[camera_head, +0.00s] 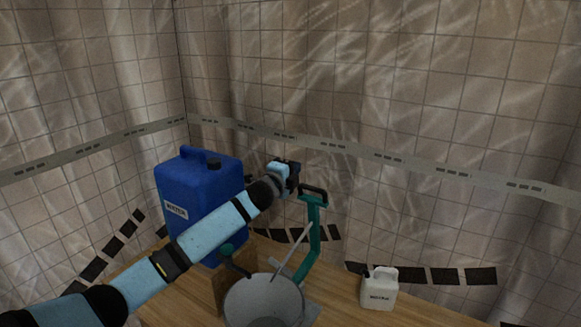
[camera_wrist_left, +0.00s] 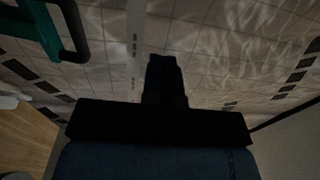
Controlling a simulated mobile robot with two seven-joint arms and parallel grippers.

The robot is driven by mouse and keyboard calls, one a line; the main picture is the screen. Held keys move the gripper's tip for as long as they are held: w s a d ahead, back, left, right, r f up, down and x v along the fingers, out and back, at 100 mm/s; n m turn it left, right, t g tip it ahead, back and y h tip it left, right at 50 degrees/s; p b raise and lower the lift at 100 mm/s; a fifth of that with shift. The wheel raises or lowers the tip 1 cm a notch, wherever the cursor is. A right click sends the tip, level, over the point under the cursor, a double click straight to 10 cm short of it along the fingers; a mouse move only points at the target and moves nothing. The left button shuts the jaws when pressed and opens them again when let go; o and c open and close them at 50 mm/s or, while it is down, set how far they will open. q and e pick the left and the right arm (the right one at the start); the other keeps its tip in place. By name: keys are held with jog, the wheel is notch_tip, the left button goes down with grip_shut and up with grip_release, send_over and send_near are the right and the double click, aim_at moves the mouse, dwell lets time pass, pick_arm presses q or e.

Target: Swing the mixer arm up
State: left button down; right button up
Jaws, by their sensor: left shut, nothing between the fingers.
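The mixer has a teal arm (camera_head: 313,230) that stands steeply up behind the bowl, with a black handle (camera_head: 313,190) at its top end. A thin grey rod slants from the arm down toward the grey bowl (camera_head: 263,300). My left gripper (camera_head: 297,176) is close to the handle, just left of it and a little higher in the picture. In the left wrist view its dark fingers (camera_wrist_left: 166,78) are together with nothing between them. The black handle (camera_wrist_left: 72,35) shows there at upper left, apart from the fingers. My right gripper is not in view.
A large blue canister (camera_head: 195,185) stands left of the mixer, behind my left arm. A small white jug (camera_head: 379,290) stands to the right on the wooden table (camera_head: 345,305). A teal piece with a black grip (camera_head: 232,262) is left of the bowl. Tiled walls close off the back.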

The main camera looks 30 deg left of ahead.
pick_arm(q)
jog(key=shift+s+r, duration=0.8)
jog(key=shift+r, duration=0.15)
jog(key=shift+s, duration=0.15)
